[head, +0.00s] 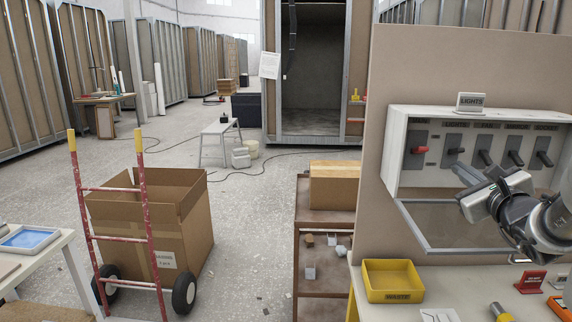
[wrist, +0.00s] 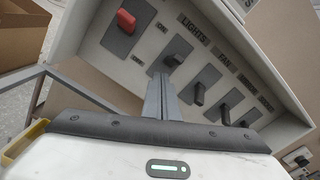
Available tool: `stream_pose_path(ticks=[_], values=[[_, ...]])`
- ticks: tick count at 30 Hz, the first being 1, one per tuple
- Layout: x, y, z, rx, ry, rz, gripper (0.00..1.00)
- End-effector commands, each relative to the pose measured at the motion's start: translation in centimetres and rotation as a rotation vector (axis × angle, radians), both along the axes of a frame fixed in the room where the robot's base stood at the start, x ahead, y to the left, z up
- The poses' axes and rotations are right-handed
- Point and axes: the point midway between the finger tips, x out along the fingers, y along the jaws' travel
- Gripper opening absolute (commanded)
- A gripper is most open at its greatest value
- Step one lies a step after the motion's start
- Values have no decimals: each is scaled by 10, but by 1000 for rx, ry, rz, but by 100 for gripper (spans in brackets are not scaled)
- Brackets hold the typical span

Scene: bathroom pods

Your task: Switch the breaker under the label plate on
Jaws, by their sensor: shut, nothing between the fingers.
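A white breaker box (head: 397,150) hangs on the tan wall panel at the right. A small label plate (head: 470,102) reading LIGHTS stands on its top. The black LIGHTS breaker lever (head: 456,151) is second from the left, beside the red lever. It also shows in the wrist view (wrist: 173,60); it looks about level, like the red lever, while the levers to its right point downward. My gripper (head: 462,178) is shut and empty, just below the LIGHTS lever. In the wrist view its fingertips (wrist: 163,80) come close to that lever; I cannot tell if they touch.
The red lever (head: 419,150) is at the box's left end; the FAN lever (head: 485,157) is to the right of LIGHTS. A grey-framed clear cover (head: 425,240) hangs open below. A yellow tray (head: 391,282) sits on the counter underneath.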

Motion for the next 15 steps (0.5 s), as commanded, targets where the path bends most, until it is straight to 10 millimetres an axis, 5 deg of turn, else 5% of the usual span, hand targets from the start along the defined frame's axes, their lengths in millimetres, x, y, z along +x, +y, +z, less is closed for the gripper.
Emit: stream_pose_path(ticks=[15], values=[[-43,2,-1,0,-1,-2,0]])
